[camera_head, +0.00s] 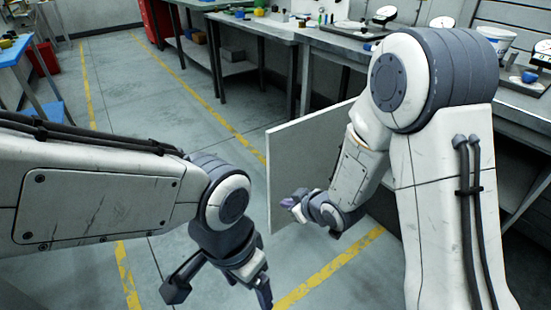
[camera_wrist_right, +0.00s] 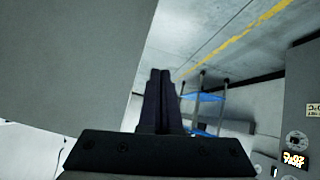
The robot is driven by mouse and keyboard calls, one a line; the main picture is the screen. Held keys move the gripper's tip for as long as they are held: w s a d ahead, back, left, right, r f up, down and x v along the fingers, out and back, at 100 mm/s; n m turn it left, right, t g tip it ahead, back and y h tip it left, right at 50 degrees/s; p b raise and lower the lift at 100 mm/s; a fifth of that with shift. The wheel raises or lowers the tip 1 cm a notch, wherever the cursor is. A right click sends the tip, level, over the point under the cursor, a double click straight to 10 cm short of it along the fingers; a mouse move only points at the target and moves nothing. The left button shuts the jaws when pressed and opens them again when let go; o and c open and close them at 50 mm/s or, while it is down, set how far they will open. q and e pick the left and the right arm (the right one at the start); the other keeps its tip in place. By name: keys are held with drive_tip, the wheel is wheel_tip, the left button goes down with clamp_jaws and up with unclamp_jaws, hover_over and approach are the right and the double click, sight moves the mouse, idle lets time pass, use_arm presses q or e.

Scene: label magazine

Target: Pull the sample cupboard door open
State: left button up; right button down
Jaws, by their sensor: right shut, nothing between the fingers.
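The cupboard door (camera_head: 290,150) is a plain light grey panel. It stands out into the aisle in the head view, and a grey panel, apparently the same door (camera_wrist_right: 65,65), fills the left of the right wrist view. My right gripper (camera_head: 289,203) is shut and empty, in front of the door's near face in the head view. In the right wrist view its fingers (camera_wrist_right: 160,95) are together beside the panel's edge; contact cannot be told. My right arm hides the cupboard body and the hinge side. My left gripper (camera_head: 220,295) is open and empty, low at the bottom centre.
Workbenches (camera_head: 250,27) with small items run along the back and right. A blue-topped table (camera_head: 12,50) stands at the far left. The floor (camera_head: 150,95) between is clear, marked with yellow lines. A dark unit with a lit display (camera_wrist_right: 293,158) shows in the right wrist view.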

drive_tip(key=w+t+y, duration=0.1)
drive_tip(key=m+t+y+p, duration=0.2)
drive_tip(key=t+y+p, duration=0.1)
drive_tip(key=t+y, duration=0.15)
approach(270, 162)
use_arm(q)
wheel_tip(270, 162, up, 3)
drive_tip(key=shift+f+b, duration=0.2)
drive_tip(key=shift+b, duration=0.3)
use_arm(e)
drive_tip(key=shift+t, duration=0.45)
drive_tip(key=x, duration=0.6)
drive_tip(key=shift+w+a+f, duration=0.25)
drive_tip(key=shift+a+f, duration=0.05)
drive_tip(key=shift+a, duration=0.05)
